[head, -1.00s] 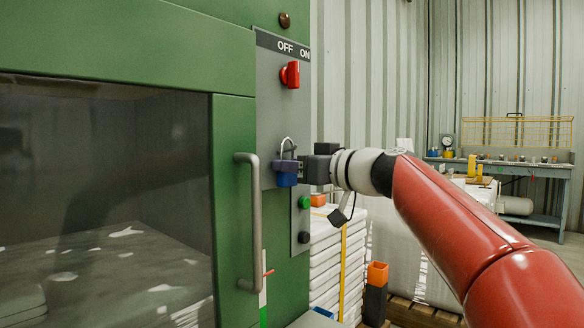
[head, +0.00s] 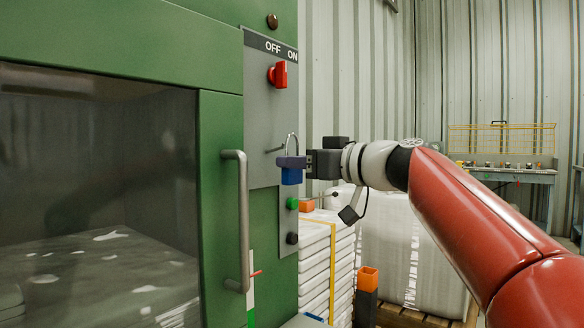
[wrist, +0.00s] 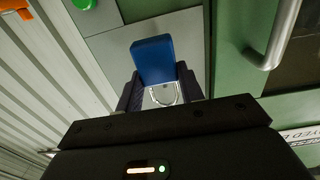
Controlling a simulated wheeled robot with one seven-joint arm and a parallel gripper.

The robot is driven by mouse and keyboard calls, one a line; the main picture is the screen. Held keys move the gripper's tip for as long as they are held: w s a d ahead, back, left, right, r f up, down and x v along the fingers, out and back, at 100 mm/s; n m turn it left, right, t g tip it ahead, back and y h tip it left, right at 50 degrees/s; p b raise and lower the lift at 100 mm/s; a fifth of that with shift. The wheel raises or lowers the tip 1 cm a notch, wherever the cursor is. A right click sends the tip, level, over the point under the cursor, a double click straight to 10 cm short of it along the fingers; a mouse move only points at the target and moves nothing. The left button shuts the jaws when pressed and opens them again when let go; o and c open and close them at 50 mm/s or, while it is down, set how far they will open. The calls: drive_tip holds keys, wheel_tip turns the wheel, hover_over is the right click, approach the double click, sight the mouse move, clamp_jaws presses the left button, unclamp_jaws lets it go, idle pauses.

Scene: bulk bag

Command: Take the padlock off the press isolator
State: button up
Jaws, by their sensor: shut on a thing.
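The padlock (head: 291,176) has a blue body and a bright U-shaped shackle pointing up. My gripper (head: 292,162) is shut on it from the right and holds it upright in front of the isolator panel (head: 262,110). A thin peg (head: 274,149) sticks out of the panel, its visible length left of the shackle. Whether its tip still reaches into the shackle is hard to tell. The wrist view shows the padlock body (wrist: 153,60) between the dark fingers of my gripper (wrist: 160,88). The red switch (head: 278,75) sits above, under the OFF/ON label.
The press door handle (head: 238,220) stands out at the left. Green (head: 292,203) and black (head: 292,238) buttons lie just below the padlock. Stacked white bags (head: 318,265) are below my wrist, and a workbench (head: 510,175) stands far right.

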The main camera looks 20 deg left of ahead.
drive_tip(key=shift+b+v, duration=1.25)
drive_tip(key=shift+v, duration=1.45)
